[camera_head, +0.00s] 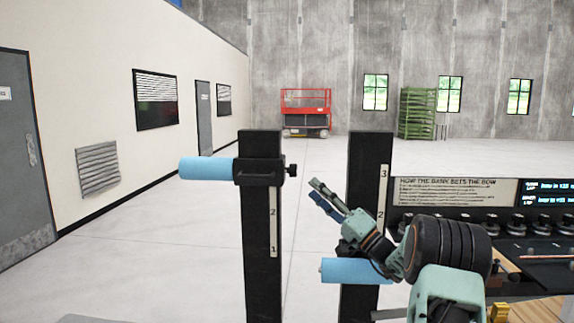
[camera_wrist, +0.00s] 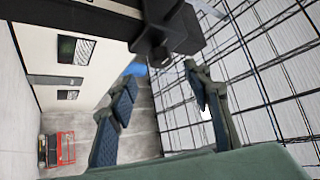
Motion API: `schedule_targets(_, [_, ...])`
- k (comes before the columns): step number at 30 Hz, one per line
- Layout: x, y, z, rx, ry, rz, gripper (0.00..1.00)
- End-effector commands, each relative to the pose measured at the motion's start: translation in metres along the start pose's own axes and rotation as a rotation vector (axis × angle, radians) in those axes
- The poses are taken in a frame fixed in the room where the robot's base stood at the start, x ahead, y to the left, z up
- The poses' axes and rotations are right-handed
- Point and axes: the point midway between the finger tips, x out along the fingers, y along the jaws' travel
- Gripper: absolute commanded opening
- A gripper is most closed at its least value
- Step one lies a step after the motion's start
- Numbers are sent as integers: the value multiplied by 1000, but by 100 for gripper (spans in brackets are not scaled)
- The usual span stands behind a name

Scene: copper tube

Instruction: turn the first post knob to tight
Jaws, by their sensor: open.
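The left black post (camera_head: 262,225) carries a black sliding collar (camera_head: 258,172) near its top, with a blue cylinder (camera_head: 205,168) sticking out to the left. A small black knob (camera_head: 292,170) sticks out on the collar's right side. My gripper (camera_head: 316,190) is open and empty, to the right of and slightly below the knob, apart from it. In the wrist view, my gripper's fingers (camera_wrist: 160,88) are spread, with a dark block (camera_wrist: 165,28) of post or collar beyond them near the top. I cannot make out the knob's setting.
A second black post (camera_head: 369,185) stands to the right, behind my arm, with a lower blue cylinder (camera_head: 352,271). A console with a row of dark knobs (camera_head: 515,224) and a text panel (camera_head: 455,191) is at the right. Open floor lies left of the posts.

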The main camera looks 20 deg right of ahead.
Motion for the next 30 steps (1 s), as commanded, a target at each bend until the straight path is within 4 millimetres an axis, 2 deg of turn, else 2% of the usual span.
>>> schedule_targets(5, [16, -2, -3, -6, 6, -10, 45])
schedule_targets(12, [62, -4, -3, -5, 4, -8, 45])
schedule_targets(18, [93, -2, -3, -4, 4, -6, 45])
schedule_targets(24, [106, 0, -2, -4, 5, -4, 45])
schedule_targets(30, [107, 0, -2, -4, 6, -4, 45])
